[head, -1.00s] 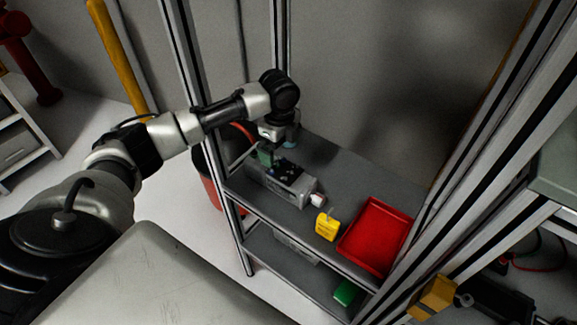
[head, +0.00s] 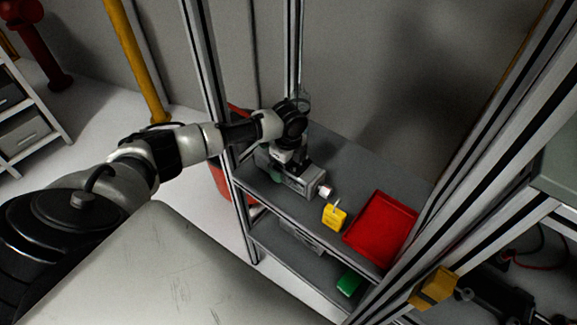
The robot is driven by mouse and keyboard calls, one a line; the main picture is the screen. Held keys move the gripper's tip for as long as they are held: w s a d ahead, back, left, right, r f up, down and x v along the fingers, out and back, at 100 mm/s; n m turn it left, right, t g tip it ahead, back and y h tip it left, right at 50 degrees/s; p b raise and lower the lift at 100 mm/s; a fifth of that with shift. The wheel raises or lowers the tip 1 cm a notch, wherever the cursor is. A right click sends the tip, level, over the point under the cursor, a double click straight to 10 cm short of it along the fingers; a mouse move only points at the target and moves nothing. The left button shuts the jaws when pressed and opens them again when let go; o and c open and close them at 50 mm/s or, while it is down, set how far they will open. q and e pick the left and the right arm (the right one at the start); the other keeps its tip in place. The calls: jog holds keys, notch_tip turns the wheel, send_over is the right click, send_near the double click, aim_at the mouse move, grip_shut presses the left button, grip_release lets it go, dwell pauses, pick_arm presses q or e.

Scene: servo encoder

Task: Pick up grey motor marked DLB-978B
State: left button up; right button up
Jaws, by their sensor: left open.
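A grey motor (head: 302,184) lies on the upper grey shelf, towards its left end. A small white and reddish part shows at its right end. Its marking is too small to read. My left gripper (head: 281,172) is over the motor's left part, pointing down, and is open. The gripper and wrist hide much of the motor's top and far end. I cannot tell whether the fingers touch it. My right gripper is not in view.
On the same shelf (head: 340,160), right of the motor, are a yellow tag-like block (head: 334,216) and a red tray (head: 381,230). Metal posts frame the shelf at left and right. A lower shelf holds a green item (head: 349,283).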

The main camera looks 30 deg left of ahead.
pick_arm(q)
jog(key=c, duration=1.8)
jog(key=shift+w+r, duration=0.1)
jog(key=shift+r, duration=0.05)
jog(key=shift+c, duration=0.2)
